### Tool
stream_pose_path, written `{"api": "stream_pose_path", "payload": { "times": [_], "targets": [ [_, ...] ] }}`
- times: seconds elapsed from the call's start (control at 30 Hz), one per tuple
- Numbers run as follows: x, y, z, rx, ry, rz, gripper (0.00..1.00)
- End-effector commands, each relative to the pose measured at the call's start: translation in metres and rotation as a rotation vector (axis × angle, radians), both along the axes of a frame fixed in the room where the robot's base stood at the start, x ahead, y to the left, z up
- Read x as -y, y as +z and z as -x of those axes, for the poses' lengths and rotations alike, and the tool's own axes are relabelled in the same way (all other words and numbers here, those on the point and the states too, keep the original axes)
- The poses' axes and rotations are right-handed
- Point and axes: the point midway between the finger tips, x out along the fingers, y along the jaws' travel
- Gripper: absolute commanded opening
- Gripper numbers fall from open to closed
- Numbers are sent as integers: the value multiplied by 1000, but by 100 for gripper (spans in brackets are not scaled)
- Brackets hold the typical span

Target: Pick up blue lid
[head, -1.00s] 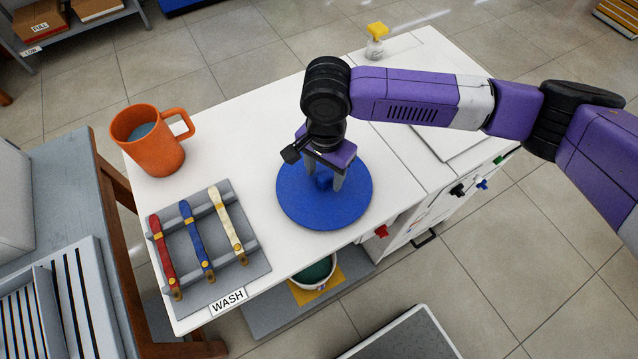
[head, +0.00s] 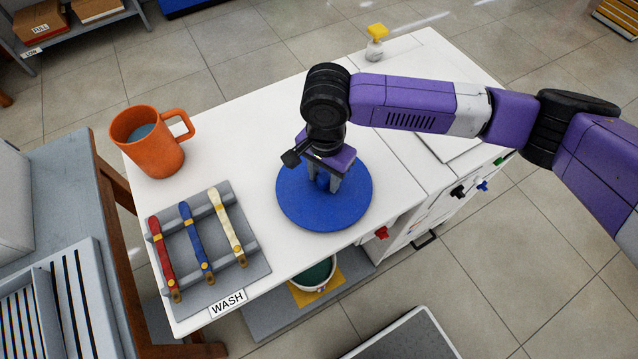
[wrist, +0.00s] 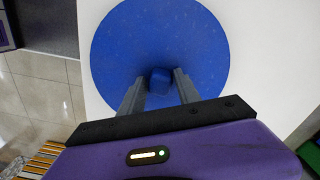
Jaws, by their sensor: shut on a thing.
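The blue lid (head: 345,205) is a flat round disc lying on the white worktop, with a small blue knob at its middle. It also shows in the wrist view (wrist: 125,50), where the knob (wrist: 160,80) sits between the fingertips. My gripper (head: 323,186) points down over the lid's centre and is shut on the knob. In the wrist view my gripper (wrist: 158,82) has one finger on each side of the knob. The lid looks flat on the worktop, and no gap under it can be seen.
An orange mug (head: 150,145) stands at the worktop's left. A grey rack (head: 250,262) with red, blue and cream pieces lies at front left by a WASH label (head: 228,304). White worktop is clear around the lid.

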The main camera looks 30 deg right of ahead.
Motion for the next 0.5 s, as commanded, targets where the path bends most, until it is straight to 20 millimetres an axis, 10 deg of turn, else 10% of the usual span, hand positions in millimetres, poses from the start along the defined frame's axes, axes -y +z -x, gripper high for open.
{"api": "stream_pose_path", "payload": {
  "times": [0.5],
  "targets": [
    [0,25,0,0,-1,-1,0]
  ]
}}
